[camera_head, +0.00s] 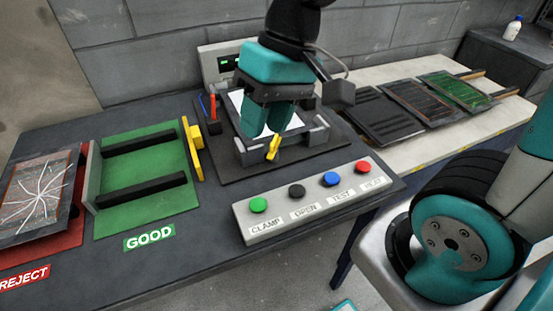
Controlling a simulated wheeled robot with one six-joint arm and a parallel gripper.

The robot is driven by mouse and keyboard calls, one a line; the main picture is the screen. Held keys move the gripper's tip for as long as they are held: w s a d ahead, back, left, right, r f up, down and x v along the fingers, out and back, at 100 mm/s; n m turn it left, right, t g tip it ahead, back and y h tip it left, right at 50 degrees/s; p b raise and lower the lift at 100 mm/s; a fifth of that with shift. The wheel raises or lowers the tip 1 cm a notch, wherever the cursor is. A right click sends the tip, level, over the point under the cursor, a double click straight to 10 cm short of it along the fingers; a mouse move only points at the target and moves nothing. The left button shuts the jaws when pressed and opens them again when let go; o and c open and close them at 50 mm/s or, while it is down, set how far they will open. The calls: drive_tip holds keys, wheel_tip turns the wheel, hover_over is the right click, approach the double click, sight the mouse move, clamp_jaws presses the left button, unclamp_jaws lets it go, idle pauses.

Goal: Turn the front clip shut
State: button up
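The front clip (273,148) is a small yellow lever at the front edge of a dark test fixture (235,168). It stands tilted, its top leaning to the right. My teal gripper (266,131) points down over the fixture, with its fingertips just above and behind the clip. Whether they touch the clip cannot be told. The fingers hide much of the fixture's middle, and their gap is not clear. A white panel (237,98) shows partly behind them.
A button box (310,198) with green, black, blue and red buttons stands in front of the fixture. The green GOOD tray (150,195) and red REJECT tray (72,238) lie left. Dark panels (382,118) and a green board (455,90) lie on the right bench.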

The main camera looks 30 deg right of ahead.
drive_tip(key=s+a+f+n+b, duration=0.1)
drive_tip(key=s+n, duration=0.3)
drive_tip(key=s, duration=0.2)
drive_tip(key=shift+a, duration=0.35)
drive_tip(key=shift+f, duration=0.1)
